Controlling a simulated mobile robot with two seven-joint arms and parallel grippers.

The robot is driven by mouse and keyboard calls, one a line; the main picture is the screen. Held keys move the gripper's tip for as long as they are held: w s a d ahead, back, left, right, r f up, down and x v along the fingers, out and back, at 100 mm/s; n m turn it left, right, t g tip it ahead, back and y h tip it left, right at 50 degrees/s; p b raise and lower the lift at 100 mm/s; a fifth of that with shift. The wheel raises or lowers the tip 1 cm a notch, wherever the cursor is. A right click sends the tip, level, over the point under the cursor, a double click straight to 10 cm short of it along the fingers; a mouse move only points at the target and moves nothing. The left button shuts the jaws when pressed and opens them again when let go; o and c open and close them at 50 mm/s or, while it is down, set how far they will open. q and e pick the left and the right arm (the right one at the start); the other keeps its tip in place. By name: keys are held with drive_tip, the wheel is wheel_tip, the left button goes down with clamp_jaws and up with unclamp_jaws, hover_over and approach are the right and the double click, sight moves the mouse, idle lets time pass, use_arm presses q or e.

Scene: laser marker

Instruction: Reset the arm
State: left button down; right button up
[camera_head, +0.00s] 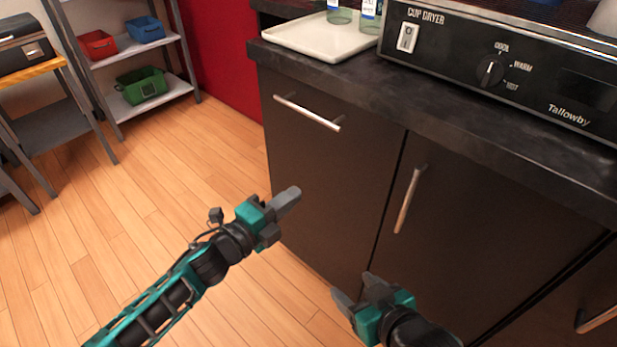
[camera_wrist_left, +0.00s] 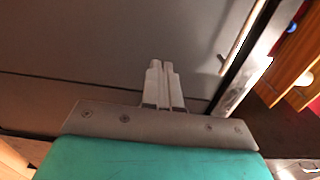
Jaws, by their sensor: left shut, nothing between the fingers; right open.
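My left gripper (camera_head: 287,199) reaches in from the left in the head view, in front of the dark cabinet front and below the counter. It is shut and holds nothing. In the left wrist view its two fingers (camera_wrist_left: 164,88) lie together, with the dark cabinet panel behind them. My right gripper (camera_head: 353,292) is low in the middle of the head view, in front of the cabinet doors. Its fingers are apart, and no object shows between them.
The dark cabinet (camera_head: 330,190) has metal handles (camera_head: 308,112) that stick out. On its counter are a cup dryer (camera_head: 500,72) and a white tray (camera_head: 325,36) with bottles. A shelf (camera_head: 150,105) with coloured bins stands at the back left. The wooden floor (camera_head: 170,190) at left is clear.

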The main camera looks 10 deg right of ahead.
use_arm(q)
drive_tip(key=shift+v, duration=1.4)
use_arm(e)
drive_tip(key=shift+s+d, duration=0.1)
drive_tip(key=shift+d, duration=0.05)
use_arm(q)
drive_tip(key=s+a+f+n+y, duration=0.4)
drive_tip(key=s+a+n+y, duration=0.35)
drive_tip(key=n, duration=0.55)
drive_tip(key=s+a+f+n+y, duration=0.4)
drive_tip(key=s+a+n, duration=0.5)
drive_tip(key=a+n, duration=0.3)
wheel_tip(320, 180, up, 12)
drive_tip(key=a+n+y+p, duration=0.1)
drive_tip(key=p, duration=1.4)
drive_tip(key=shift+s+a+f+p, duration=0.15)
drive_tip(key=shift+s+f+p, duration=0.1)
drive_tip(key=shift+s+p, duration=0.15)
use_arm(e)
drive_tip(key=s+d+r+h, duration=0.1)
drive_tip(key=d+r, duration=0.2)
drive_tip(key=r, duration=0.8)
drive_tip(key=shift+s+r, duration=0.2)
drive_tip(key=shift+s, duration=0.05)
drive_tip(key=shift+f, duration=0.1)
